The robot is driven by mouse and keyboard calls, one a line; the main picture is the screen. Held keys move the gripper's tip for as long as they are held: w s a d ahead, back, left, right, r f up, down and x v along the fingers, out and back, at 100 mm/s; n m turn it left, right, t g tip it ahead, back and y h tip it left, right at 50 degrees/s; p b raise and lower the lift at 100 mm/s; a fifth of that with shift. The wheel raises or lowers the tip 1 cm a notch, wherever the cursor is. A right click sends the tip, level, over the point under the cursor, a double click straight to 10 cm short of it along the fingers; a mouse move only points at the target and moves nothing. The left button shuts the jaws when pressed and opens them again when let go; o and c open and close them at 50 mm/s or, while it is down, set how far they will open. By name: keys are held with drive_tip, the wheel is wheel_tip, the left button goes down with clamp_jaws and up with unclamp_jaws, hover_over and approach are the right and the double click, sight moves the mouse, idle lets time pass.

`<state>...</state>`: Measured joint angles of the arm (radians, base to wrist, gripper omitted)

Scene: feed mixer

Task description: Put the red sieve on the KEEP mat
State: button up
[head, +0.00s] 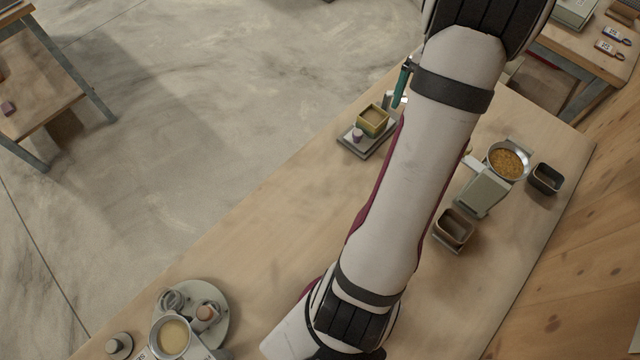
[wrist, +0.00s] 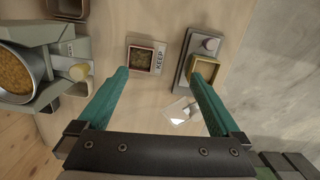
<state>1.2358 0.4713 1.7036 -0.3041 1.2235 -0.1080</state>
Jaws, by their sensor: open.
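A small square sieve with a dark red rim (wrist: 141,57) shows in the wrist view. It appears to lie on the pale KEEP mat (wrist: 158,58), whose lettered strip shows along the sieve's right side. My gripper (wrist: 158,73) is open, with its two teal fingers wide apart and nothing between them. The sieve lies beyond the fingertips, nearer the left finger. In the head view my arm hides the sieve and mat, and only one teal finger (head: 401,85) shows.
A yellow square sieve (wrist: 205,69) sits on a grey stand (wrist: 188,48) near my right finger. The mixer's grain bowl (head: 508,161) and a brown square bin (head: 454,228) stand to the right. A round tray (head: 215,320) with several items is at the lower left. The table's middle left is clear.

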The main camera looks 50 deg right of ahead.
drive_tip(key=w+a+r+n, duration=0.25)
drive_tip(key=w+a, duration=0.25)
drive_tip(key=a, duration=0.4)
drive_tip(key=w+a+r+n, duration=0.2)
drive_tip(key=w+a+r, duration=0.2)
drive_tip(key=a, duration=0.5)
drive_tip(key=s+a+n, duration=0.3)
drive_tip(key=s+a, duration=0.2)
drive_tip(key=a, duration=0.6)
drive_tip(key=s+a+n, duration=0.4)
drive_tip(key=a, duration=0.7)
drive_tip(key=shift+s+a+y, duration=0.25)
drive_tip(key=shift+s+y, duration=0.15)
drive_tip(key=shift+f, duration=0.1)
